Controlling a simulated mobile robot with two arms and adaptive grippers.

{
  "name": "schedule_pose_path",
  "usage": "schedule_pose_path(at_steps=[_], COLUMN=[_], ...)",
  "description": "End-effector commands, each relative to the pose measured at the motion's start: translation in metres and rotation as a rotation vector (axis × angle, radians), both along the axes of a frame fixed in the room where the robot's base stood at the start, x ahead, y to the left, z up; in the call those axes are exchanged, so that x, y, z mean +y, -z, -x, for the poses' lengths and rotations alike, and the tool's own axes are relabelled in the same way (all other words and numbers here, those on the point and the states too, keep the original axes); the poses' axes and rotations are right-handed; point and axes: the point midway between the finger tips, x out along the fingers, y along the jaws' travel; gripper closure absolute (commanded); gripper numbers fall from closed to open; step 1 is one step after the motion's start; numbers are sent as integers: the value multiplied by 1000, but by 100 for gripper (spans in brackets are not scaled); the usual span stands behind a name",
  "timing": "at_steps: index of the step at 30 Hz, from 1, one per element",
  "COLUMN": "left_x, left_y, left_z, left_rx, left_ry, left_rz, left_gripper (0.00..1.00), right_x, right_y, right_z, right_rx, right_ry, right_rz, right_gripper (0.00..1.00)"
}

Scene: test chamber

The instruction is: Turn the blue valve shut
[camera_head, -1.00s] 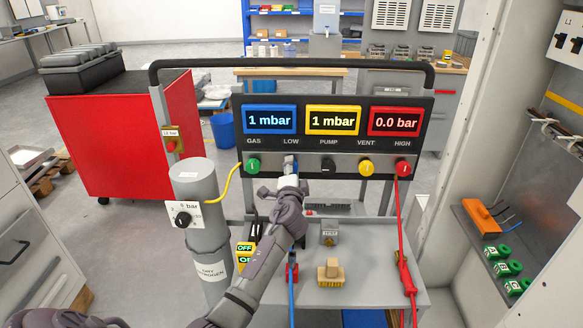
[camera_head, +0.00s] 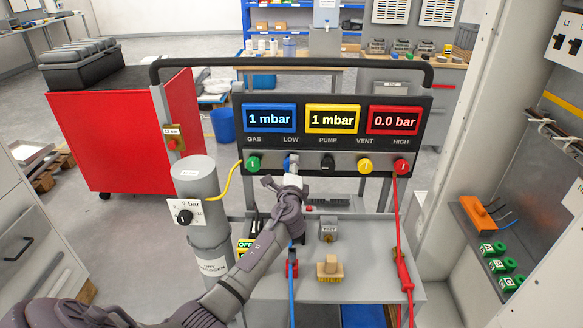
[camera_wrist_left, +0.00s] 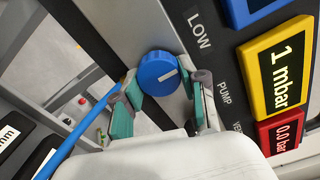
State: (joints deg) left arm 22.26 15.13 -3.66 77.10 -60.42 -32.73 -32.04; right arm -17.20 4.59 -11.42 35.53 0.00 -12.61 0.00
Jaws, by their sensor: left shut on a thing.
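The blue valve is a round knob with a short white mark, on the panel under the LOW label; only a little of it (camera_head: 291,161) shows in the head view. In the left wrist view the blue valve (camera_wrist_left: 153,68) sits between the fingers, its white mark pointing to the right and slightly up, toward the panel's displays. My left gripper (camera_head: 291,174) is shut on the blue valve, with one teal finger pad on each side in the wrist view (camera_wrist_left: 165,98). My right gripper is not in view.
Green (camera_head: 253,164), black (camera_head: 328,163), yellow (camera_head: 365,166) and red (camera_head: 402,167) knobs share the row. The displays read 1 mbar, 1 mbar and 0.0 bar. A grey cylinder (camera_head: 197,215) stands left of my arm. Blue and red (camera_head: 397,225) hoses hang over the cart shelf.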

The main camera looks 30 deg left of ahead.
Motion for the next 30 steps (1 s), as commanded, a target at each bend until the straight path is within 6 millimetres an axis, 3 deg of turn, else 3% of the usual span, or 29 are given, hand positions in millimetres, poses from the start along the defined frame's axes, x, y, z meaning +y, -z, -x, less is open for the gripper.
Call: schedule_pose_path(at_steps=[11, 12, 15, 25, 30], left_x=[0, -1, 0, -1, -9], left_y=[2, 2, 2, 1, 2], left_z=[0, 0, 0, 1, 13], left_rx=[7, 8, 7, 3, 4], left_ry=[0, 0, 0, 1, 2], left_rz=[-7, -8, -7, -5, -4], left_gripper=[93, 51, 35, 33, 33], right_x=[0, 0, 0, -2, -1], right_y=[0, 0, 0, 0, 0], right_z=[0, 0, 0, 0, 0], right_rx=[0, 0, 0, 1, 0], right_ry=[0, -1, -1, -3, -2], right_rz=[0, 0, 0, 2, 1], right_gripper=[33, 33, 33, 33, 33])
